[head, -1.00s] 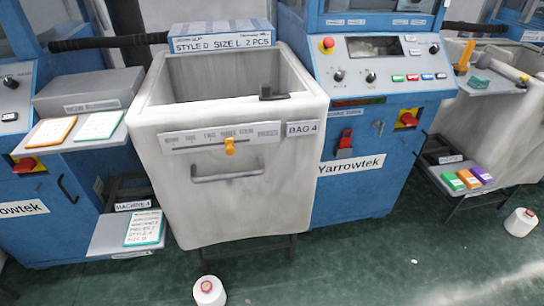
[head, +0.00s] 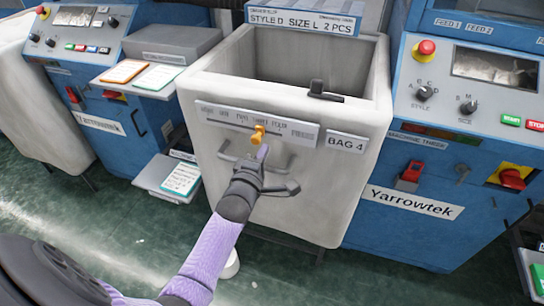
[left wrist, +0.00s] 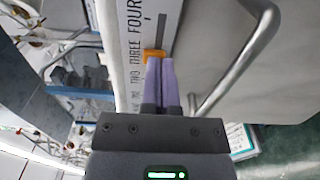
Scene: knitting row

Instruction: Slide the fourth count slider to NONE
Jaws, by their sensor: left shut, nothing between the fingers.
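The bag 4 count slider is an orange knob (head: 258,134) on a pale label strip (head: 300,132) on the front of a grey-white bin (head: 350,185) marked BAG 4. The knob stands at about THREE on the row of count words; NONE is at the left end. My left gripper (head: 263,152) is shut and empty, its lavender fingers pointing at the knob from just below in the head view. In the left wrist view the fingertips (left wrist: 160,62) are right at the orange knob (left wrist: 154,54); I cannot tell whether they touch. My right gripper is not in view.
A metal handle (left wrist: 240,75) on the bin's front lies close beside my left gripper, partly behind it in the head view. Blue machine panels with red switches (head: 410,172) stand on both sides. A shelf with orange and green-edged cards (head: 157,78) is at the left.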

